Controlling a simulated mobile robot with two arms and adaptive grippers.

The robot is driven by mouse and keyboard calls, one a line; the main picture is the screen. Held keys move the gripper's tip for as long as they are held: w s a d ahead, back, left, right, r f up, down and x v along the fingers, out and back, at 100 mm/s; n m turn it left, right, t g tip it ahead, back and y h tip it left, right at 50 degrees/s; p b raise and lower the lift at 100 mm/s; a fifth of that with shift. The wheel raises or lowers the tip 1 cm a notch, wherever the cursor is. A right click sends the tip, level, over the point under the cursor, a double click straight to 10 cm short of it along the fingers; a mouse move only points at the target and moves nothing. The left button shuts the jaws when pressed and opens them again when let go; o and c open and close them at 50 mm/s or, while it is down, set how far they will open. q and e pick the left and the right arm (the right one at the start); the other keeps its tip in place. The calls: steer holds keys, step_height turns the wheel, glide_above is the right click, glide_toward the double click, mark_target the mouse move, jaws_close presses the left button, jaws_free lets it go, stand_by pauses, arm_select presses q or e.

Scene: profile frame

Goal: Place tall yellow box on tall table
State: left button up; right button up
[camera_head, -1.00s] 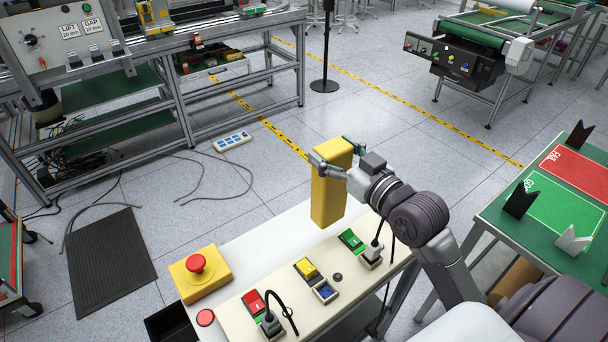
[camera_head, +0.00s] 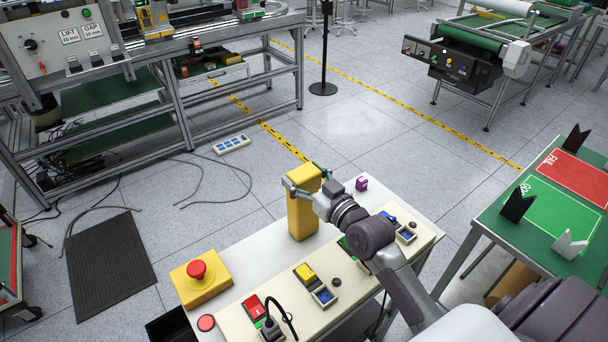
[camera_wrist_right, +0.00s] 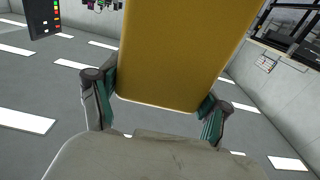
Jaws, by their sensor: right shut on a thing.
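The tall yellow box (camera_head: 301,212) is upright at the far side of the white table (camera_head: 256,254) with the control panel. My right gripper (camera_head: 304,178) is shut on the upper part of the box. In the right wrist view the yellow box (camera_wrist_right: 182,50) fills the top middle, between the two fingers of my right gripper (camera_wrist_right: 160,105). The box's lower end is over the white tabletop in the head view; I cannot tell whether it touches. My left gripper is not in view.
A yellow block with a red emergency button (camera_head: 199,275) stands at the table's left. A small purple object (camera_head: 361,184) is at the far right. A sloped panel with coloured switches (camera_head: 310,290) runs along the near side. A green-topped table (camera_head: 500,230) stands right.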

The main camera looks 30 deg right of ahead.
steer(key=shift+f, duration=0.1)
steer(key=o, duration=1.8)
steer(key=s+b, duration=0.1)
steer(key=s, duration=0.3)
steer(key=s+d, duration=0.1)
steer(key=s, duration=0.3)
steer(key=s+b, duration=0.1)
steer(key=s, duration=0.3)
steer(key=shift+d+r+b, duration=0.2)
steer(key=shift+d+b, duration=0.15)
steer(key=shift+f, duration=0.1)
